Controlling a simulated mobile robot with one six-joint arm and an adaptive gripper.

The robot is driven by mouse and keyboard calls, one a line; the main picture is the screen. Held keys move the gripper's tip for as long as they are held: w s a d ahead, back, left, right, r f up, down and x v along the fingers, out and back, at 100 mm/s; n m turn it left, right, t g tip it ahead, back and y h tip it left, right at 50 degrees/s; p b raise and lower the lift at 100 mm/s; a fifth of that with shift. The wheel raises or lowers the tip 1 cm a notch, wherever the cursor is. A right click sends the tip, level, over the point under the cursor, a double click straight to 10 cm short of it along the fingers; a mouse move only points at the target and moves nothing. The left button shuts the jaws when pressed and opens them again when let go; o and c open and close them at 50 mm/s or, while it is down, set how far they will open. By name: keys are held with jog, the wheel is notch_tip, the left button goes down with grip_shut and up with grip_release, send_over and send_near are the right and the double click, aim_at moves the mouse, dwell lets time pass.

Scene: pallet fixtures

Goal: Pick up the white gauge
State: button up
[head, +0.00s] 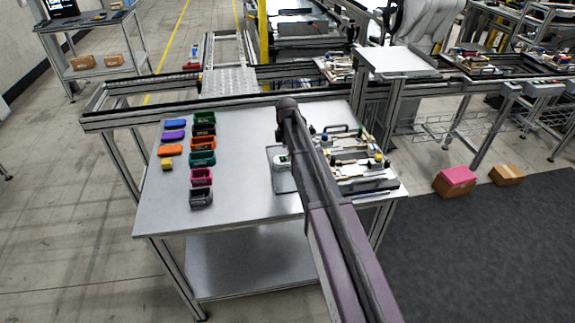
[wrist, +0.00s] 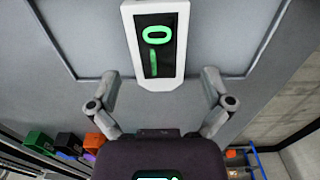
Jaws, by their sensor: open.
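The white gauge (wrist: 181,79) has a black display with a green ring and a green bar. It lies on a grey tray (wrist: 88,35) in the wrist view, at the top middle. In the head view the gauge (head: 281,163) is partly covered by my arm, near the middle of the metal table. My gripper (wrist: 160,82) is open, with one finger on each side of the gauge's lower end. A gap shows between each finger and the gauge. In the head view my arm hides the fingers.
Several coloured bins (head: 202,158) stand in a column on the left of the table (head: 240,190). A fixture with small tools (head: 362,165) fills the table's right side. The table between bins and tray is clear.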

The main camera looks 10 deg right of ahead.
jog(key=shift+d+f+b, duration=0.1)
jog(key=shift+f+b, duration=1.8)
jog(key=shift+f, duration=0.3)
jog(key=c, duration=1.1)
jog(key=shift+r, duration=0.2)
jog(key=shift+c, duration=0.2)
notch_tip(320, 180, up, 3)
jog(key=p, duration=0.3)
jog(key=shift+f, duration=0.1)
jog(key=s, duration=0.5)
jog(key=s+a+r+p, duration=0.1)
jog(key=s, duration=0.4)
jog(key=s+r+p, duration=0.1)
jog(key=s, duration=0.4)
jog(key=shift+s+a, duration=0.3)
jog(key=shift+s, duration=0.15)
jog(key=shift+a, duration=0.2)
